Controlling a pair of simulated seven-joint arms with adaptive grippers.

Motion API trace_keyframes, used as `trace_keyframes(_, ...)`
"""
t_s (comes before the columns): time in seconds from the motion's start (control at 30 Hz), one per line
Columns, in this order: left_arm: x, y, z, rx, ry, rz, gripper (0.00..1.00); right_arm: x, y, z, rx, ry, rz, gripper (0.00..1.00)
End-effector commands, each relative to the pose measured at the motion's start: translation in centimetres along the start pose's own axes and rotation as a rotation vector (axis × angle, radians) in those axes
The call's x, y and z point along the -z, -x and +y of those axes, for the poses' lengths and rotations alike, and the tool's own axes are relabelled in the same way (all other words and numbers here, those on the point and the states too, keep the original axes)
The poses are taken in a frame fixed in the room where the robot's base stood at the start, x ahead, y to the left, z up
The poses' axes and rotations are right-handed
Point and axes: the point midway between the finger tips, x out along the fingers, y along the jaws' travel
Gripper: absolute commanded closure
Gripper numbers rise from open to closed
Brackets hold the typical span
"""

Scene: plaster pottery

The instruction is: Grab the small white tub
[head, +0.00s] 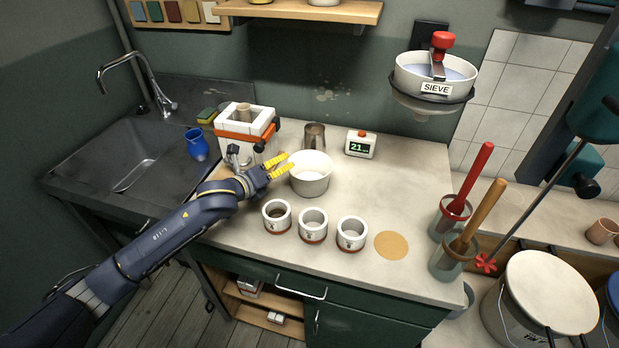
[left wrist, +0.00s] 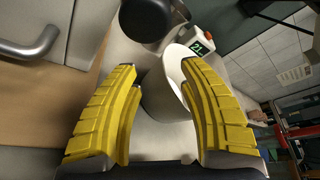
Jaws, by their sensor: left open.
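The small white tub (head: 311,184) stands upright on the worktop near the middle of the head view; it is round and open at the top. My left gripper (head: 281,166) is at its left side, with yellow fingers open and pointing toward it. In the left wrist view the tub (left wrist: 164,98) shows beyond and between the two open fingers (left wrist: 158,68), partly hidden by the right-hand finger. I cannot tell whether a finger touches it. My right gripper is not in view.
Three small white pots (head: 313,225) stand in front of the tub. A metal beaker (head: 315,136) and a timer (head: 361,144) are behind it. A white block mould with an orange band (head: 247,128) stands to the left, close to my left gripper. The worktop right of the tub is clear.

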Motion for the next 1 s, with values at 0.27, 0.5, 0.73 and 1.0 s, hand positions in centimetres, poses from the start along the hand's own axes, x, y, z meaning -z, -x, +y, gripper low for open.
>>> trace_keyframes(0.27,-0.1,-2.0,-0.1,0.002,0.005,0.0,0.58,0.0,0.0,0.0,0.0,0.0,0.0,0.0)
trace_keyframes(0.5,-0.2,-4.7,-0.1,0.001,0.002,0.0,0.58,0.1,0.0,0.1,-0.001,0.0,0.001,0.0)
trace_keyframes(0.73,-0.2,-5.4,0.0,0.001,0.001,0.0,0.58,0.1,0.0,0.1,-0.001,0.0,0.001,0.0)
trace_keyframes(1.0,-0.2,-5.4,0.0,0.001,0.001,0.0,0.66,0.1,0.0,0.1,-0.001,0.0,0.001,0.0)
